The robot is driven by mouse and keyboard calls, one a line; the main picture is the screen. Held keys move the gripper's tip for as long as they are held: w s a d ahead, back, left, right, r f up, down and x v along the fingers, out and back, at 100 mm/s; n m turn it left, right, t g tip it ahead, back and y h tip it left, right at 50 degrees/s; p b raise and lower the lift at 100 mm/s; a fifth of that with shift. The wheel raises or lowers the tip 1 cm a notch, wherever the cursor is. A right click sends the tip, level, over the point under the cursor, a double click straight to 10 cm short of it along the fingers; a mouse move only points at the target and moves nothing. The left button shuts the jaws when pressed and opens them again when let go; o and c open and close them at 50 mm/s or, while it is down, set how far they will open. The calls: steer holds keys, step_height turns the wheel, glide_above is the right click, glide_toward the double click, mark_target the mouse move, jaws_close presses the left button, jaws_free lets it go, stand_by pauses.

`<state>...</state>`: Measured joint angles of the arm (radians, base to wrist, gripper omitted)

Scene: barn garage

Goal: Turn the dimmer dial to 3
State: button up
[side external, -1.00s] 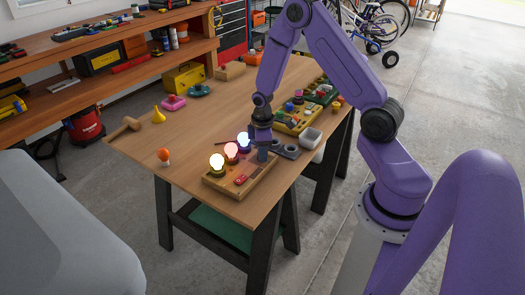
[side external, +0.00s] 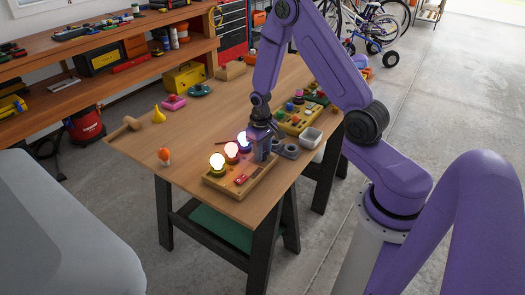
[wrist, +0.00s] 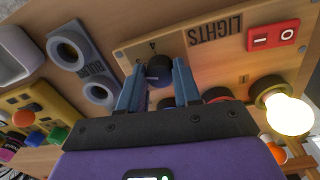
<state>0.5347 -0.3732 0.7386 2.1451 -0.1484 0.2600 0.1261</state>
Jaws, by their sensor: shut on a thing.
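The dimmer dial (wrist: 158,70) is a dark blue round knob on the wooden lights board (wrist: 135,47), seen in the wrist view. My gripper (wrist: 158,76) is shut on the dial, one finger on each side. A mark like a 4 is printed by the dial; the dial's pointer cannot be made out. In the side view my gripper (side external: 263,156) is down at the right end of the lights board (side external: 215,184) and hides the dial.
A red switch (side external: 241,179) sits on the board's front. A grey holder with round holes (side external: 287,149) and a light tray (side external: 311,138) stand right of my gripper. A board of coloured knobs (side external: 297,119) lies behind. The table's left part is mostly clear.

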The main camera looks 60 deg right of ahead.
steer(key=shift+m, duration=0.9)
steer(key=o, duration=1.1)
steer(key=shift+c, duration=0.2)
steer(key=shift+r, duration=0.1)
step_height(320, 180, up, 17)
steer(key=shift+w+a+r, duration=0.15)
steer(key=shift+a, duration=0.2)
